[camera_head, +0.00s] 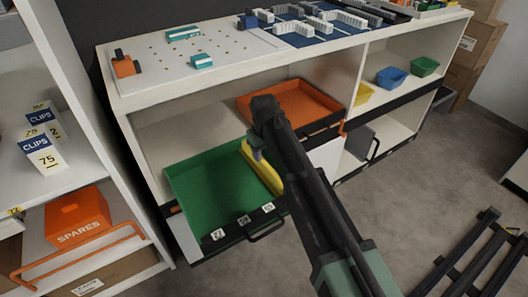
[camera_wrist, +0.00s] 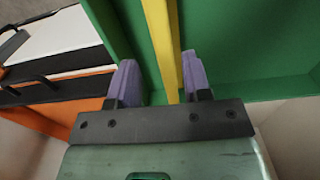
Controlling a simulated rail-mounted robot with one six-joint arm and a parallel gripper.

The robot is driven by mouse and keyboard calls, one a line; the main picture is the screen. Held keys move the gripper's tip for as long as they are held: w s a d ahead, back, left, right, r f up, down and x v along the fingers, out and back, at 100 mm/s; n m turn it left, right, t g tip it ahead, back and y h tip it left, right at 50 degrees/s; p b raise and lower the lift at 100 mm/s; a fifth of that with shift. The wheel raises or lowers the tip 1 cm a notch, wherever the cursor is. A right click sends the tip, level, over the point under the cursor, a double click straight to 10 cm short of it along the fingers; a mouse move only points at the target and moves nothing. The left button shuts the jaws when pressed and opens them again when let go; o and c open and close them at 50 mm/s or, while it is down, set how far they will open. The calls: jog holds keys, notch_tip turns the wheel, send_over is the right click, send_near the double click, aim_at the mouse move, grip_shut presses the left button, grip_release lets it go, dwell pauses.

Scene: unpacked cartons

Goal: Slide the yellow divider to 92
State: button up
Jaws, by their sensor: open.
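The green tray (camera_head: 205,195) is pulled out of the lower left of the white cabinet. The yellow divider (camera_head: 262,170) stands upright in it, towards its right side. It also shows in the wrist view (camera_wrist: 174,45), running between my purple fingers. My gripper (camera_wrist: 159,62) is open, with one finger on each side of the divider; the divider is closer to the right finger. I cannot tell whether that finger touches it. In the head view my gripper (camera_head: 258,152) hides part of the divider. Three small number labels (camera_head: 243,220) sit on the tray's front, too small to read surely.
An orange tray (camera_head: 290,103) stands behind and right of the green one, above my arm. A black handle (camera_head: 267,230) sticks out from the green tray's front. A shelf with cartons (camera_head: 40,150) and an orange spares bin (camera_head: 78,220) stands at the left.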

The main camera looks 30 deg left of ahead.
aim_at(264, 159)
notch_tip(264, 159, up, 8)
jog(key=p, duration=0.6)
jog(key=s+d+m, duration=0.4)
jog(key=d, duration=1.2)
jog(key=s+d+m, duration=0.3)
jog(key=d+m, duration=0.1)
jog(key=d, duration=1.2)
jog(key=s+d+m, duration=0.4)
jog(key=d, duration=1.2)
notch_tip(264, 159, up, 22)
jog(key=w+p, duration=0.1)
jog(key=p, duration=2.1)
jog(key=shift+d+r+p, duration=0.2)
jog(key=shift+d+p, duration=0.15)
jog(key=shift+d, duration=0.1)
